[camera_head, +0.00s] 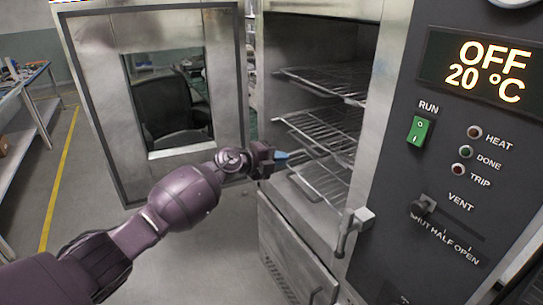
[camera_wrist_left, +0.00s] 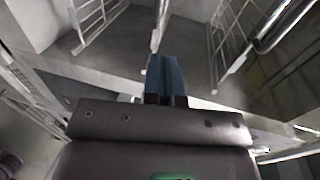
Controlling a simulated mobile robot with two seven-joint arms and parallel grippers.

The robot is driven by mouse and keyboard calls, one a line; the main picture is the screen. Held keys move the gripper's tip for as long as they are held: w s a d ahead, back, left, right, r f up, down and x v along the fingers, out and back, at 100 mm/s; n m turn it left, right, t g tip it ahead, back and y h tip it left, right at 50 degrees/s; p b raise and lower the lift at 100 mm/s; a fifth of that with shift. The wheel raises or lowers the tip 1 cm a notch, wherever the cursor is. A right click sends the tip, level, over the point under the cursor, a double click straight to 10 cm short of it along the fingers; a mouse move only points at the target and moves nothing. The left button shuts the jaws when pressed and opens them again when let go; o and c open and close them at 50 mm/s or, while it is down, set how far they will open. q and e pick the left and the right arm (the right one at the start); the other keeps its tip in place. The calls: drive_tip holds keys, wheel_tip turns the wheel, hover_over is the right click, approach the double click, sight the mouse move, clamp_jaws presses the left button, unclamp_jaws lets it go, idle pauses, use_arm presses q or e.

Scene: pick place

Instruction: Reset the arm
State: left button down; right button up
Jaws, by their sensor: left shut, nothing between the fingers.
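My left arm comes in from the lower left in the head view. Its gripper (camera_head: 282,155) is at the open front of the oven, beside the wire racks, with blue fingertips pointing right into the opening. In the left wrist view the blue fingers (camera_wrist_left: 165,75) are together with nothing between them. My right gripper is not in view.
The oven door (camera_head: 100,100) stands open at left, with a window. Several wire racks (camera_head: 325,125) sit inside the oven. The control panel (camera_head: 455,160) at right reads OFF, 20 °C. A door handle (camera_head: 349,229) juts from the oven front. A workbench (camera_head: 36,110) stands far left; floor is clear between.

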use_arm(q)
drive_tip(key=s+a+r+n+t, duration=0.2)
drive_tip(key=r+n+t, duration=0.2)
drive_tip(key=r, duration=0.1)
drive_tip(key=s+a+r+n+t, duration=0.2)
drive_tip(key=r+n+t, duration=0.1)
drive_tip(key=r+t, duration=0.15)
drive_tip(key=s+a+f+n+g+y, duration=0.1)
drive_tip(key=s+a+f+n+y, duration=0.45)
drive_tip(key=s+f+n, duration=0.3)
drive_tip(key=s+a+f+n+y, duration=0.4)
drive_tip(key=s+a+f+n, duration=0.35)
drive_tip(key=f, duration=0.25)
drive_tip(key=s+a+f+n+g+y, duration=0.1)
drive_tip(key=s+a+f, duration=0.3)
drive_tip(key=s+f, duration=0.4)
drive_tip(key=s+a+f+n+g+y, duration=0.2)
drive_tip(key=s+f, duration=0.5)
drive_tip(key=s, duration=0.8)
drive_tip(key=shift+a+f+n+g, duration=0.4)
drive_tip(key=shift+a+n+g, duration=0.45)
drive_tip(key=shift+a+n, duration=0.2)
